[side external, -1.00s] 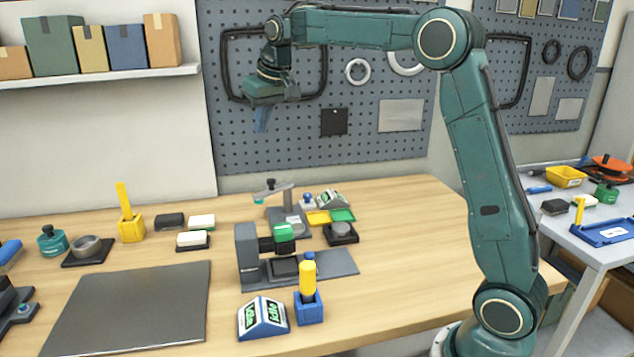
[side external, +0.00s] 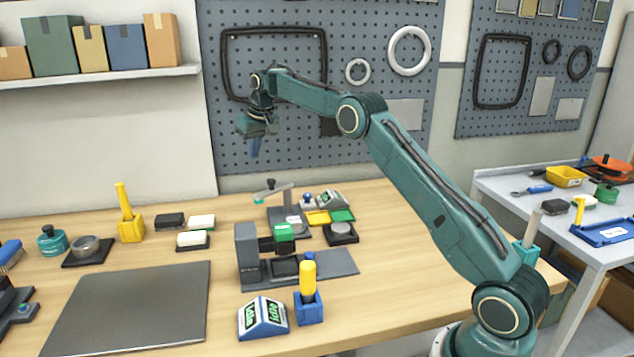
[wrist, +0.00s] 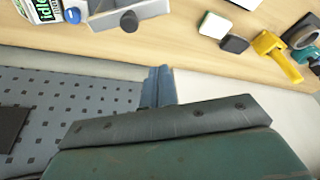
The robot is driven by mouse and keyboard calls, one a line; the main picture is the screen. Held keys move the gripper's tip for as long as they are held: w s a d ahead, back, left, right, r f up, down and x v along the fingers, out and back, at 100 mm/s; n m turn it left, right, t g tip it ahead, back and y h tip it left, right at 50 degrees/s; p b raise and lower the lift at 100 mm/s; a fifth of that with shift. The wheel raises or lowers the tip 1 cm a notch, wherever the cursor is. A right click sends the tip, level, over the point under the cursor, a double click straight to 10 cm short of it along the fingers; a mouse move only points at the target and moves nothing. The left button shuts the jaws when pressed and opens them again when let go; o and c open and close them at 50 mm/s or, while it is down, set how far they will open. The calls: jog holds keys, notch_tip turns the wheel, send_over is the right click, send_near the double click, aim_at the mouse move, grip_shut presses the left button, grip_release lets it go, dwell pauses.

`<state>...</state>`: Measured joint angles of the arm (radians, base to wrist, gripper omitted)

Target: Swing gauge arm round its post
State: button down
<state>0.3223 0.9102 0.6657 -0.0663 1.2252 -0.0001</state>
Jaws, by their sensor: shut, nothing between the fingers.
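The gauge arm (side external: 280,189) is a light grey bar on a grey post and base (side external: 290,216) at the back middle of the bench. It points left, with a dark knob on top and a teal tip below its free end. In the wrist view the gauge arm (wrist: 125,13) is at the top, partly cut off, its knob toward the camera. My gripper (side external: 255,148) hangs in the air above and behind it, in front of the pegboard, apart from everything. Its blue fingers (wrist: 158,88) are together and empty.
A clamp-like fixture with a green block (side external: 284,232) stands in front of the gauge. An idle display (side external: 330,200) and yellow and green pads are close right. A blue holder with a yellow marker (side external: 308,280) stands in front. Blocks and a yellow stand (side external: 130,228) are left.

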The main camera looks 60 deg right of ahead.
aim_at(273, 187)
jog(key=shift+w+d+f, duration=0.25)
jog(key=shift+d+f, duration=0.1)
jog(key=shift+f, duration=0.25)
jog(key=x, duration=0.9)
jog(key=shift+f, duration=0.4)
jog(key=shift+s, duration=0.2)
jog(key=shift+s+a, duration=0.2)
jog(key=shift+s, duration=0.55)
jog(key=shift+s+a, duration=0.25)
jog(key=shift+s, duration=0.5)
jog(key=shift+s, duration=0.1)
